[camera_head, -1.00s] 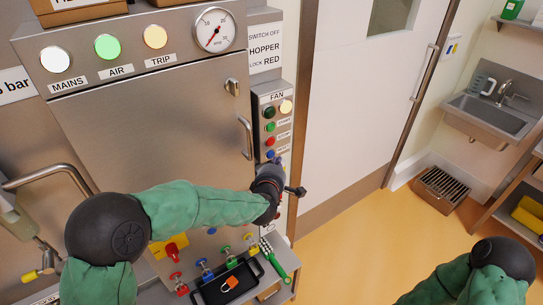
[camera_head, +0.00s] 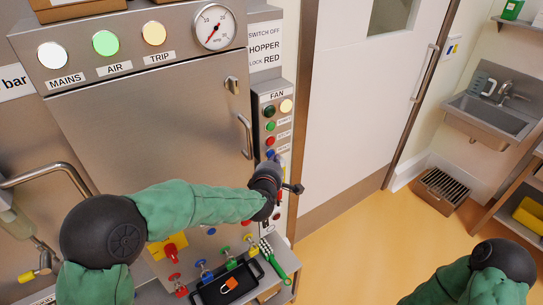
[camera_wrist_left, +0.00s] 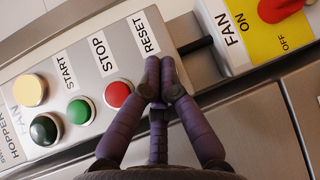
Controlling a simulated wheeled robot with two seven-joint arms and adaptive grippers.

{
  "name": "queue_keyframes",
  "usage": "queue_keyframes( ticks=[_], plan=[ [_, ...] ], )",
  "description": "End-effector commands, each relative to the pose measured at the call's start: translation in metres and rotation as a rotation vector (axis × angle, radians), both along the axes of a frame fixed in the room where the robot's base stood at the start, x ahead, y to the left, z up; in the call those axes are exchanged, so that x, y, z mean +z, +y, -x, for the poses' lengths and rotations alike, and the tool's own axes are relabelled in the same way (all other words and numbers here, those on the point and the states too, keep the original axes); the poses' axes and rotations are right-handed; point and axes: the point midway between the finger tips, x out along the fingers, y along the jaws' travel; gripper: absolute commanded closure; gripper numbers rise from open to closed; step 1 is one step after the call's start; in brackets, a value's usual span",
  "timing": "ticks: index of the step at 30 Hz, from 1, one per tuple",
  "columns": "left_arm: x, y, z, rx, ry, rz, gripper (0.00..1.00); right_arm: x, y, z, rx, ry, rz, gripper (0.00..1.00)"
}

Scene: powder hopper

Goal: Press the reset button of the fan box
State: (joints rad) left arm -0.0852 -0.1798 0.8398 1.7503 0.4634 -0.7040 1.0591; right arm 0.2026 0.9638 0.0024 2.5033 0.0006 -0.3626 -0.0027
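The fan box (camera_head: 264,97) is a narrow grey panel right of the steel cabinet door. In the wrist view its panel (camera_wrist_left: 62,62) shows a green START button (camera_wrist_left: 80,111), a red STOP button (camera_wrist_left: 118,94) and the RESET label (camera_wrist_left: 146,34). My left gripper (camera_wrist_left: 160,76) is shut, with its fingertips together just below that label, where they hide the reset button. Whether they touch it I cannot tell. In the head view the left gripper (camera_head: 270,165) is at the box's lower end, by the blue reset button (camera_head: 270,154). My right gripper is out of view.
A fan isolator with a red handle on a yellow plate (camera_wrist_left: 262,42) sits beside the box. Open floor lies to the right.

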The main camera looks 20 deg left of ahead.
Motion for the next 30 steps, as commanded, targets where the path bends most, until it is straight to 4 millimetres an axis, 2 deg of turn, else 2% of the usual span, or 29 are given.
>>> queue_keyframes(
  ticks=[21,30],
  plan=[
    [0.0006,0.0035,-0.0027,0.001,-0.002,-0.001,1.00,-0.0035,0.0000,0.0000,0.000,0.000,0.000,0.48],
    [0.0004,-0.0060,0.0042,-0.002,0.000,0.000,1.00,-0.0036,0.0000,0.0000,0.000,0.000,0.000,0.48]
  ],
)
